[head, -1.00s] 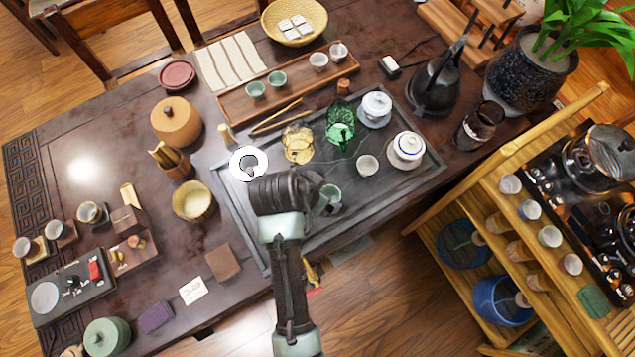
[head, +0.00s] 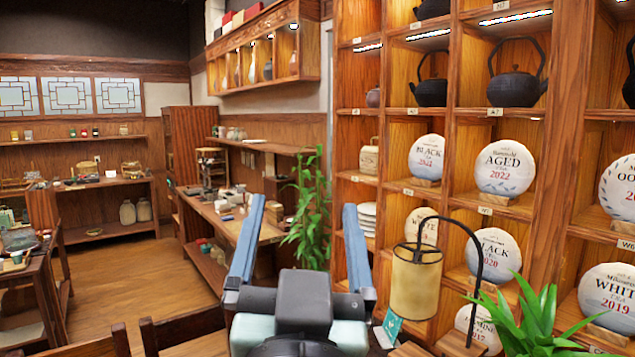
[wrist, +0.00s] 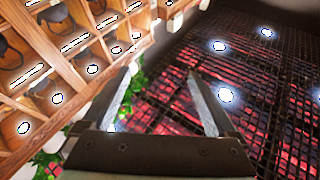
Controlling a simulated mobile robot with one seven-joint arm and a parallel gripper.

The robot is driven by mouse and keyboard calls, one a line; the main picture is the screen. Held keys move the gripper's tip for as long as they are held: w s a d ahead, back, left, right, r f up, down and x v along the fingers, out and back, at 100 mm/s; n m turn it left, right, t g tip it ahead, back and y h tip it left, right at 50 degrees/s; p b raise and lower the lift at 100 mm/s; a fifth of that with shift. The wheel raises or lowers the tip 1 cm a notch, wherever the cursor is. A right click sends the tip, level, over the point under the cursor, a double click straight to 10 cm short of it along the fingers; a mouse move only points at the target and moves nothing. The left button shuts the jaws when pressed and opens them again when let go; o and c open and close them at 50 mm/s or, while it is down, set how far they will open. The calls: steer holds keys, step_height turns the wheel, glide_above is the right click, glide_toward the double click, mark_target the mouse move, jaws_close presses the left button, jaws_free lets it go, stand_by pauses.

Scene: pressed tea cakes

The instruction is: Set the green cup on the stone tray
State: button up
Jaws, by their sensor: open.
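Neither the green cup nor the stone tray can be made out in the views of this moment. My gripper (head: 303,207) is raised in the lower middle of the head view, its two blue-grey fingers pointing up and spread wide. It also shows in the wrist view (wrist: 163,76), open, with nothing between the fingers. The wrist camera looks up at a dark ceiling with a reddish grid and bright lamps.
A tall wooden shelf (head: 450,195) with black kettles and round tea cakes fills the right. A lantern (head: 416,282) and a leafy plant (head: 515,315) stand in front. A counter (head: 235,222) is behind. Part of a table with small wares (head: 35,268) shows at left. Open floor (head: 130,270) lies between.

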steer(key=s+d+r+n+t, duration=0.1)
steer(key=s+r+t, duration=0.3)
steer(key=s+r, duration=0.5)
step_height(320, 180, up, 2)
steer(key=shift+t, duration=0.3)
steer(key=shift+d+f, duration=0.1)
